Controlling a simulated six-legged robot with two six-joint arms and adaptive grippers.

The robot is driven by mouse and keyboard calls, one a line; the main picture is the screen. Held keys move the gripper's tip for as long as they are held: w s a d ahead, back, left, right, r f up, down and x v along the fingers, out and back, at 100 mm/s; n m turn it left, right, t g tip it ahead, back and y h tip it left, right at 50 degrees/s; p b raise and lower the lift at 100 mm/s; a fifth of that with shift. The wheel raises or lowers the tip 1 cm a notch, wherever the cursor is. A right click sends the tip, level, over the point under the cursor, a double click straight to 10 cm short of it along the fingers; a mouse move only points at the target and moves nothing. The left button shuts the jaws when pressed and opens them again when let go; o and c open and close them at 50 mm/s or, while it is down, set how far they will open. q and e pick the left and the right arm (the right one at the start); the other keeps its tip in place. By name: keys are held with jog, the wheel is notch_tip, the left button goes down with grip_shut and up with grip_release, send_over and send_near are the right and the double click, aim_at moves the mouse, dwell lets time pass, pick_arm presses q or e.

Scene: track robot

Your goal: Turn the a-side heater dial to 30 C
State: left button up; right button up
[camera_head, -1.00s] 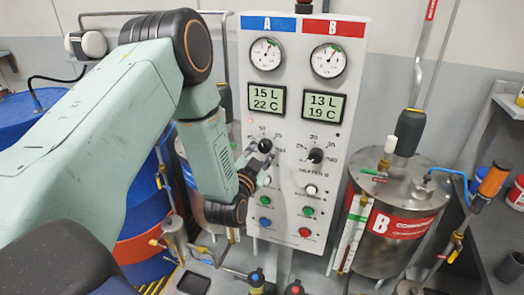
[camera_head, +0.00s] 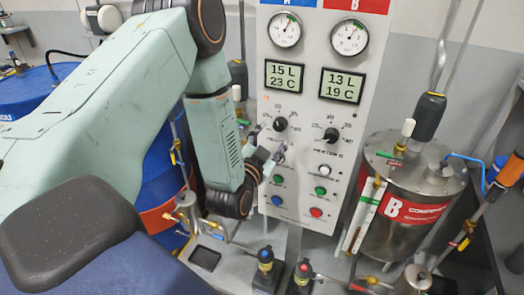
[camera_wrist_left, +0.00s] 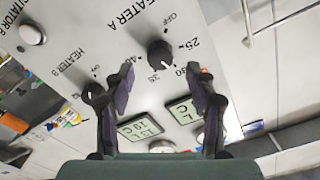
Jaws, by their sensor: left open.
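The a-side heater dial (camera_head: 280,124) is a black knob on the white panel under the A display (camera_head: 284,76), which reads 15 L, 23 C. In the left wrist view the dial (camera_wrist_left: 160,53) appears upside down, with marks 25, 30, 35, 40 and OFF. Its pale pointer seems to face near the 30 mark; its exact setting is hard to tell. My left gripper (camera_head: 270,158) is open and empty, just below the dial in the head view. In the wrist view its spread fingers (camera_wrist_left: 161,72) frame the dial, apart from it. My right gripper is out of view.
The heater B dial (camera_head: 331,135) is close by on the right, under a display (camera_head: 341,86) reading 13 L, 19 C. Several coloured buttons sit below the dials. A metal B tank (camera_head: 405,235) stands right of the panel. Blue drums (camera_head: 40,92) are behind my left arm.

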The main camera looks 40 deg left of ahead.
pick_arm(q)
jog(key=v, duration=0.7)
jog(key=shift+s, duration=0.4)
jog(key=shift+d, duration=0.1)
jog(key=s+d+f+n+g+h+b, duration=0.1)
jog(key=s+d+f+g+b, duration=0.2)
jog(key=f, duration=1.2)
jog(key=s+d+f+n+g+h+b, duration=0.1)
jog(key=s+d+f+g+h+b, duration=0.1)
jog(key=s+f+g+b, duration=0.6)
jog(key=s+d+f+n+g+h+b, duration=0.1)
jog(key=s+d+f+g+b, duration=0.4)
jog(key=s+f+b, duration=0.6)
jog(key=s+f+g, duration=0.1)
jog(key=s+f, duration=0.5)
jog(key=f, duration=0.5)
jog(key=shift+f+n, duration=0.3)
jog(key=shift+f, duration=0.1)
